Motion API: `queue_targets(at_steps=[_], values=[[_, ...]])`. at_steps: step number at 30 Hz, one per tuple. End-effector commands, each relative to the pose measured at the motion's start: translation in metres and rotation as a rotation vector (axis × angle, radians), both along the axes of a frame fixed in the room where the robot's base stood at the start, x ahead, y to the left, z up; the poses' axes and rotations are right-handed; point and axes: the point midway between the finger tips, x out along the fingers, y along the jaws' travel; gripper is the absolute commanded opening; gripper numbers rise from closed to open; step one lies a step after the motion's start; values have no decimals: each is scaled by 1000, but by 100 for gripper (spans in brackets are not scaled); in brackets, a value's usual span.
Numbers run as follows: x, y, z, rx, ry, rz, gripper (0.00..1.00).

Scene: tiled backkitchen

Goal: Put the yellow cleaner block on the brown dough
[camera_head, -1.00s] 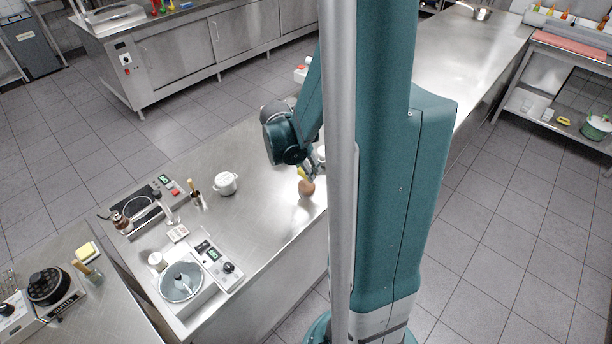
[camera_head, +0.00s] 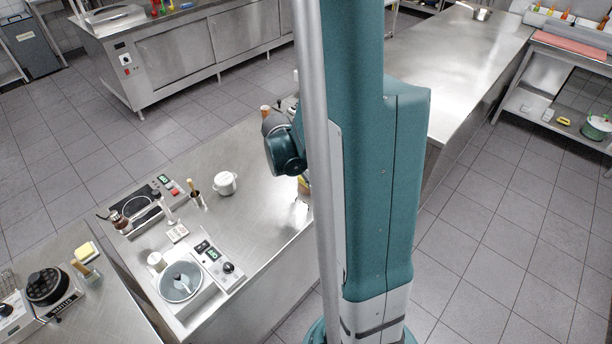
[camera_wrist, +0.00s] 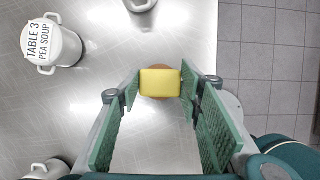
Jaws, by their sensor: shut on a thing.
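The yellow cleaner block (camera_wrist: 160,83) is between the fingertips of my gripper (camera_wrist: 160,88) in the wrist view, and the gripper is shut on it. The brown dough (camera_wrist: 187,76) shows only as a thin brown edge behind the block, seen from above. The block lines up over the dough in this view; I cannot tell whether they touch. In the head view a small bit of yellow (camera_head: 303,182) shows beside my column, which hides most of the gripper and the dough.
A white pot labelled pea soup (camera_wrist: 60,45) stands left of my gripper in the wrist view. In the head view a white pot (camera_head: 225,183) stands on the steel counter (camera_head: 262,215). Another yellow block (camera_head: 85,251) lies on the left counter. The counter between is clear.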

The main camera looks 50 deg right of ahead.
Motion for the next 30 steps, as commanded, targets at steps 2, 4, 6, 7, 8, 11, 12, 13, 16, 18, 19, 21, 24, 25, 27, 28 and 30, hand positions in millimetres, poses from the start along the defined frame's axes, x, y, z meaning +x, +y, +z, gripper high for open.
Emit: queue_targets(at_steps=[2, 4, 6, 7, 8, 11, 12, 13, 16, 18, 19, 21, 24, 25, 27, 28, 30], values=[[0, 0, -2, 0, 0, 0, 37], [0, 0, -1, 0, 0, 0, 47], [0, 0, -1, 0, 0, 0, 51], [0, 0, -1, 0, 0, 0, 51], [0, 0, -1, 0, 0, 0, 51], [0, 0, -1, 0, 0, 0, 51], [0, 0, -1, 0, 0, 0, 51], [0, 0, -1, 0, 0, 0, 51], [0, 0, -1, 0, 0, 0, 51], [0, 0, 0, 0, 0, 0, 51], [0, 0, 1, 0, 0, 0, 51], [0, 0, 3, 0, 0, 0, 51], [0, 2, 6, 0, 0, 0, 51], [0, 2, 8, 0, 0, 0, 51], [0, 4, 12, 0, 0, 0, 51], [0, 5, 14, 0, 0, 0, 51], [0, 7, 19, 0, 0, 0, 51]])
